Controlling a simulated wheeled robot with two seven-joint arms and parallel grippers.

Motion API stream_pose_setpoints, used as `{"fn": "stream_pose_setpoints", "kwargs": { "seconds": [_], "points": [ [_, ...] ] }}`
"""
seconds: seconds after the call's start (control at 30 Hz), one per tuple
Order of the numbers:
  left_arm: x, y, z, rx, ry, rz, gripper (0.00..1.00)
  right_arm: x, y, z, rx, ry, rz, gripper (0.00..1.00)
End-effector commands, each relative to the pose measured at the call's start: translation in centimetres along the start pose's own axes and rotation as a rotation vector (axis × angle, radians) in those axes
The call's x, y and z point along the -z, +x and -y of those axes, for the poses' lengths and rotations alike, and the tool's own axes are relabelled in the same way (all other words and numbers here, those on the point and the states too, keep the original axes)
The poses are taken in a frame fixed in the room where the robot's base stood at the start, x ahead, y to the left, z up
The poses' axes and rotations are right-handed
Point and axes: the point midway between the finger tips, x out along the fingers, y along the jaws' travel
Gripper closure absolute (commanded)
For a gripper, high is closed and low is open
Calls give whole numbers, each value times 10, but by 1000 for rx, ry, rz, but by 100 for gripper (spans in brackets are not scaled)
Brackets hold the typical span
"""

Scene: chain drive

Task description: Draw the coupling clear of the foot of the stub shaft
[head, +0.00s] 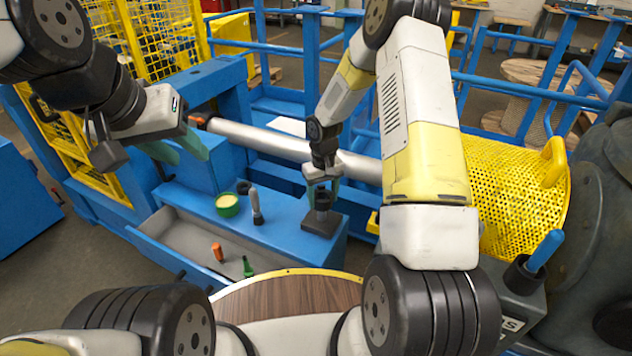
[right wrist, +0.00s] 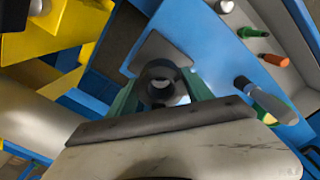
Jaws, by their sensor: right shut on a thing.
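The black coupling (head: 322,199) is a dark sleeve held upright over a dark square foot (head: 320,224) on the blue bench. My right gripper (head: 322,184) is shut on it from above. In the right wrist view the coupling (right wrist: 160,75) shows as a dark ring between the green fingers, with something pale inside its bore. The foot's plate (right wrist: 157,48) lies beyond it. The stub shaft is mostly hidden by the coupling, and I cannot tell how much of it is inside. My left gripper (head: 182,148) is open and empty at the left, above the bench.
A green cup of yellow stuff (head: 228,206), a grey-handled tool (head: 256,207) and a black ring (head: 243,187) stand on the blue bench (head: 290,228). An open grey drawer (head: 180,236) holds orange and green items. A long silver shaft (head: 265,139) runs behind.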

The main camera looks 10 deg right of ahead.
Motion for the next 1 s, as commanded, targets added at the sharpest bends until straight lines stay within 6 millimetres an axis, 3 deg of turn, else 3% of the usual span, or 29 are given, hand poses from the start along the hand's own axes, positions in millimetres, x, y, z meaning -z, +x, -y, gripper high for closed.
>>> {"fn": "stream_pose_setpoints", "kwargs": {
  "seconds": [1.0],
  "points": [
    [0,0,0,0,0,0,64,0,-47,0,0,-1,-2,100]
  ]
}}
